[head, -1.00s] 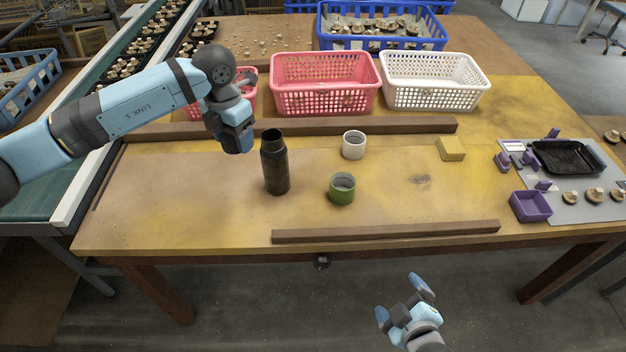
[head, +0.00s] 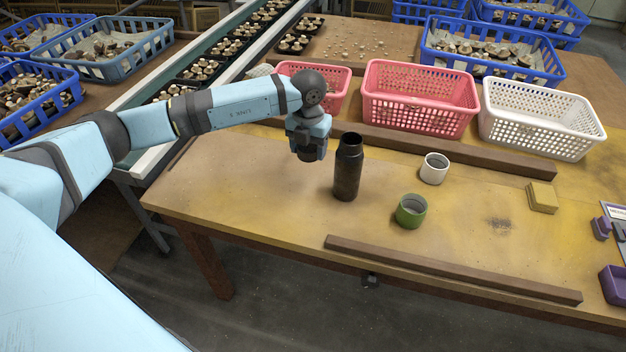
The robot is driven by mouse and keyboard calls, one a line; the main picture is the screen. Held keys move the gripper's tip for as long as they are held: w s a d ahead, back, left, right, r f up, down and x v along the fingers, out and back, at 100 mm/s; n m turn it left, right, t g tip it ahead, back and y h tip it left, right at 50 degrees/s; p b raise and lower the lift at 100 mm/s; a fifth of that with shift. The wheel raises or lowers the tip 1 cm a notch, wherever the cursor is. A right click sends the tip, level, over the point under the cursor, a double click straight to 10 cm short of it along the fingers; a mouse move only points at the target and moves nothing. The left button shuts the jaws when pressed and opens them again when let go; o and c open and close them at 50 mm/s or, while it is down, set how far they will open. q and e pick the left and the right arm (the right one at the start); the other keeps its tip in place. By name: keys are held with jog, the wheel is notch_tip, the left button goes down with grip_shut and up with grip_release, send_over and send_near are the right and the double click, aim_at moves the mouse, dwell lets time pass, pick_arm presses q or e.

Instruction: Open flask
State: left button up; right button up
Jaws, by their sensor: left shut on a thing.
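The dark flask (head: 347,170) stands upright on the wooden table. Its narrower neck is uncovered, with a dark round opening at the top. My left gripper (head: 309,154) is just left of the flask, at about the height of its neck in the picture and apart from it. It points down and is shut on a small dark piece that looks like the flask's cap; the fingers mostly hide it. My right gripper is out of view.
A green cup (head: 411,212) and a white cup (head: 434,169) stand right of the flask. Wooden strips lie behind (head: 455,150) and in front (head: 450,270). A yellow block (head: 542,198) is farther right. Pink (head: 420,100) and white (head: 540,120) baskets stand behind.

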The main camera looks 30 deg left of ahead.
aim_at(310, 185)
pick_arm(q)
notch_tip(310, 185, down, 11)
jog(key=shift+f+b, duration=0.1)
jog(key=shift+b, duration=0.3)
jog(key=shift+f, duration=0.1)
jog(key=o, duration=1)
jog(key=shift+r, duration=0.25)
notch_tip(310, 185, up, 12)
jog(key=shift+f+p, duration=0.1)
jog(key=shift+p, duration=0.4)
